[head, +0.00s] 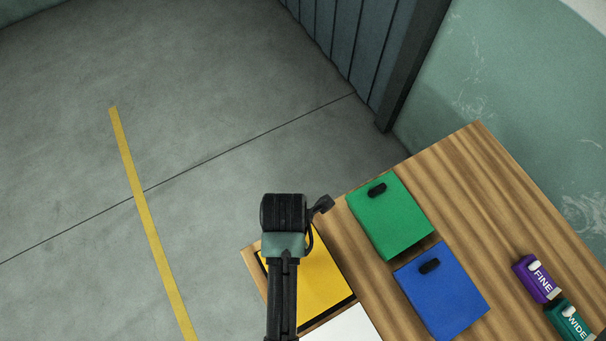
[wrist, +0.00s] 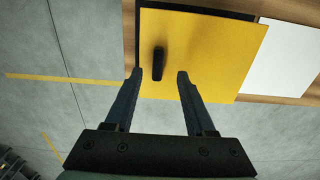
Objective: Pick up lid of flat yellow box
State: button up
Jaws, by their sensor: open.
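The flat yellow box (head: 325,280) lies on the wooden table near its left edge, partly hidden behind my arm in the head view. In the wrist view its yellow lid (wrist: 205,45) fills the upper middle, with a dark edge showing along its top. A small black handle (wrist: 158,62) stands on the lid left of its middle. My gripper (wrist: 160,75) is open and empty, its two fingers apart, with the handle showing between and just beyond the tips. I cannot tell how high the fingers are above the lid. In the head view the fingers are hidden.
A green box (head: 390,220) and a blue box (head: 442,295) with black handles lie right of the yellow one. A white flat thing (head: 345,326) is beside it. Purple FINE (head: 536,280) and teal WIDE (head: 570,320) items stand farther right. The table's far right part is clear.

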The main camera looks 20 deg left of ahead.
jog(key=shift+w+a+f, duration=0.1)
jog(key=shift+f, duration=1.65)
jog(key=shift+c, duration=0.3)
grip_shut()
